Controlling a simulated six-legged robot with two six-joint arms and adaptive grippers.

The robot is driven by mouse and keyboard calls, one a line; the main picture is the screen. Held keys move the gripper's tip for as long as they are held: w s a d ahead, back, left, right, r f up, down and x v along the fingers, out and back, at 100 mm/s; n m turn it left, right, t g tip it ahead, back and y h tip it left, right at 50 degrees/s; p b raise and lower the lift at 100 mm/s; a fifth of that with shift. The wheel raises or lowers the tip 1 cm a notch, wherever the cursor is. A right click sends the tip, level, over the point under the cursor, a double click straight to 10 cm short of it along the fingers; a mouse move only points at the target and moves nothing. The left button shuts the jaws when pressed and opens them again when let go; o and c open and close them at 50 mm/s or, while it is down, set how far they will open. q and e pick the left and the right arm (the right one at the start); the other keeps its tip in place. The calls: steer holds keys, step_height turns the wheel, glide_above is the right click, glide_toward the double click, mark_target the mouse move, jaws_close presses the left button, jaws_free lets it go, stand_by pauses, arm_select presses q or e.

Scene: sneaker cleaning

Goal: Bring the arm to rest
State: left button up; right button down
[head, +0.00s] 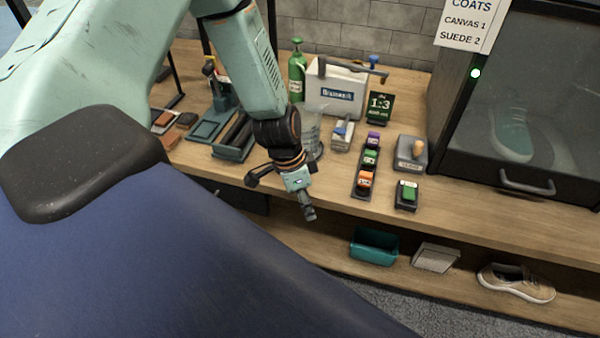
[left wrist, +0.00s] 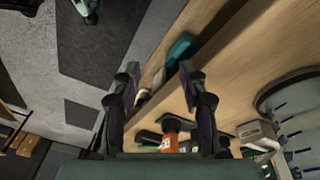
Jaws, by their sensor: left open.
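My left arm comes in from the upper left in the head view. Its gripper (head: 281,196) hangs over the front edge of the wooden bench, left of the row of small bottles. In the left wrist view the two fingers of the left gripper (left wrist: 162,82) stand apart with nothing between them. The fingers look clear of the bench top and the things on it. My right gripper does not show in either view.
A rack of small bottles (head: 365,180), a clear container (head: 312,130) and a green button box (head: 407,195) stand near the gripper. A dark cabinet (head: 500,170) holds a teal sneaker (head: 512,135). The lower shelf carries a teal bin (head: 373,246) and a beige shoe (head: 517,284).

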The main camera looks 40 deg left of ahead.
arm_select(q)
steer(key=s+d+f+n+b, duration=0.2)
steer(key=s+f+b, duration=0.2)
steer(key=s+f, duration=0.2)
steer(key=s+d+f+n+g+y+b, duration=0.1)
steer(key=s+f+n+b, duration=0.2)
steer(key=s+f, duration=0.3)
steer(key=s+d+f+n+y+b, duration=0.1)
steer(key=s+d+f+n+b, duration=0.1)
steer(key=s+f, duration=0.4)
steer(key=s+n+b, duration=0.1)
steer(key=s+b, duration=0.1)
steer(key=s, duration=0.3)
steer(key=shift+s+d+b, duration=0.25)
steer(key=shift+d+b, duration=0.05)
steer(key=shift+b, duration=0.1)
